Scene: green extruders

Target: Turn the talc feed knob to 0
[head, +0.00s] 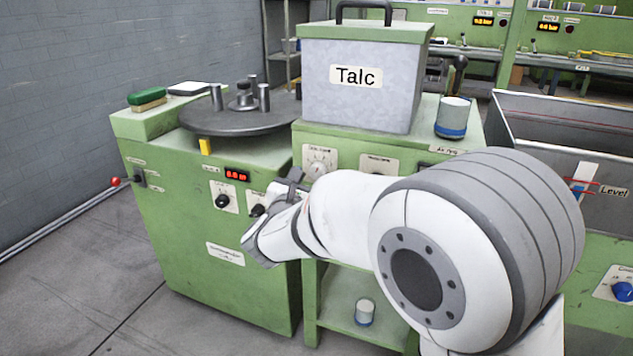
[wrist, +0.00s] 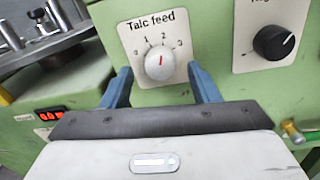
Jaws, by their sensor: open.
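The talc feed knob (wrist: 160,64) is a round off-white knob with a red mark, on a white plate lettered "Talc feed". In the head view the knob (head: 318,168) sits on the green cabinet below the talc box (head: 357,100). My gripper (wrist: 160,74) is open, with one blue finger on each side of the knob and visible gaps between. In the head view my gripper (head: 294,178) is just left of the knob.
A black knob (wrist: 273,42) on its own plate is right of the talc feed plate. Left of my gripper are a red display (wrist: 50,114) and a round grey turntable (head: 245,122). A white and blue cup (head: 453,117) stands beside the talc box.

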